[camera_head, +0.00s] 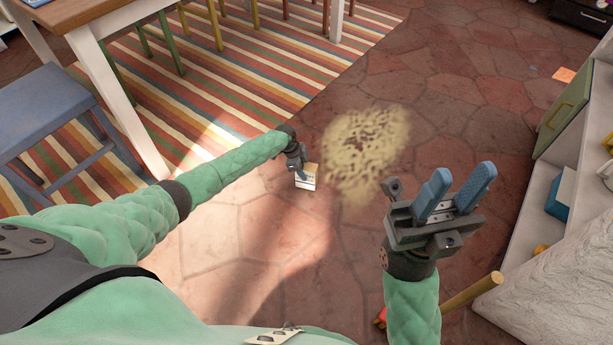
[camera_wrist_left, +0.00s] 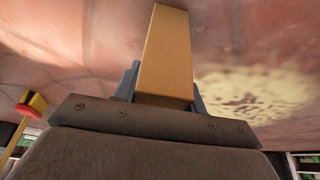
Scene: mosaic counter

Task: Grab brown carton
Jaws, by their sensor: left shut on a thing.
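The brown carton (camera_wrist_left: 167,52) stands out from between the fingers of my left gripper (camera_wrist_left: 165,92) in the left wrist view. In the head view the carton (camera_head: 306,176) is small, with a tan top and a pale printed side, at the end of my outstretched left arm. My left gripper (camera_head: 298,168) is shut on it. I cannot tell whether the carton touches the floor. My right gripper (camera_head: 454,198) is at the right in the head view, its two blue fingers apart with nothing between them.
A yellowish spill patch (camera_head: 366,143) lies on the tiled floor right of the carton. A striped rug (camera_head: 240,75), a table (camera_head: 85,14) and a blue stool (camera_head: 45,108) are at the left. White shelving (camera_head: 540,215) is at the right. A wooden handle (camera_head: 472,292) lies near my right arm.

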